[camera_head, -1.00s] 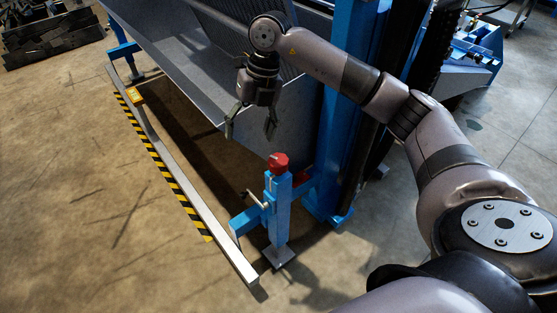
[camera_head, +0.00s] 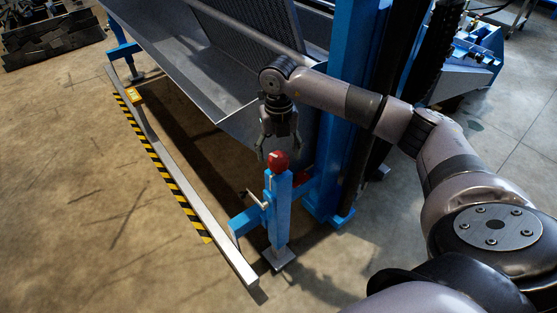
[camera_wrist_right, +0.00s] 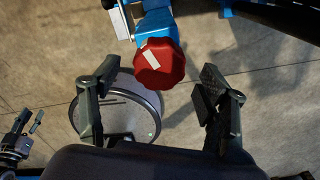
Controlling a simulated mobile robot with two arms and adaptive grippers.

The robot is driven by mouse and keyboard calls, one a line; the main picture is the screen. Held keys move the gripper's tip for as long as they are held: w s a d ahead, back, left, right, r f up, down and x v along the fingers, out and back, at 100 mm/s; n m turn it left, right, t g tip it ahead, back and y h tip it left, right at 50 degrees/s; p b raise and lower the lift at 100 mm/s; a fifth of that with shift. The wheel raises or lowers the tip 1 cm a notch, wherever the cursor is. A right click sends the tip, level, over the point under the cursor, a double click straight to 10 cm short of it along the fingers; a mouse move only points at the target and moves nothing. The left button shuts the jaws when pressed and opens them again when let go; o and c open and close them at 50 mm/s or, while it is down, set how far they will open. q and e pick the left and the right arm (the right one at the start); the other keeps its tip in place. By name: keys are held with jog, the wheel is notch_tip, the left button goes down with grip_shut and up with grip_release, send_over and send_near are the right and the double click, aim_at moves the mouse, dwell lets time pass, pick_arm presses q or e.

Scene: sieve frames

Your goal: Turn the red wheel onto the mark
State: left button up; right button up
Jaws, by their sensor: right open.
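The red wheel (camera_head: 278,163) is a small lobed knob on top of a blue post (camera_head: 279,212). In the right wrist view the red wheel (camera_wrist_right: 159,66) carries a white stripe on its top, pointing up and left. My right gripper (camera_head: 279,148) is open and empty, just above and behind the wheel in the head view. In the right wrist view the wheel lies between the lines of its two fingers, past their tips, with no contact visible. The mark on the post cannot be made out clearly. A small dark pronged shape in the wrist view may be my left gripper.
A grey metal trough (camera_head: 185,75) and a blue column (camera_head: 340,130) stand close behind the post. A T-handle (camera_head: 257,200) sticks out of the post's left side. A low rail (camera_head: 185,175) runs left, with black-yellow tape beside it. Floor in front is clear.

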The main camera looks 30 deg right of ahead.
aim_at(278, 158)
pick_arm(q)
jog(key=shift+r, duration=0.85)
pick_arm(e)
jog(key=shift+f, duration=1.55)
jog(key=c, duration=1.2)
jog(key=shift+o, duration=0.2)
pick_arm(q)
jog(key=shift+f, duration=0.1)
pick_arm(e)
jog(key=shift+n, duration=0.4)
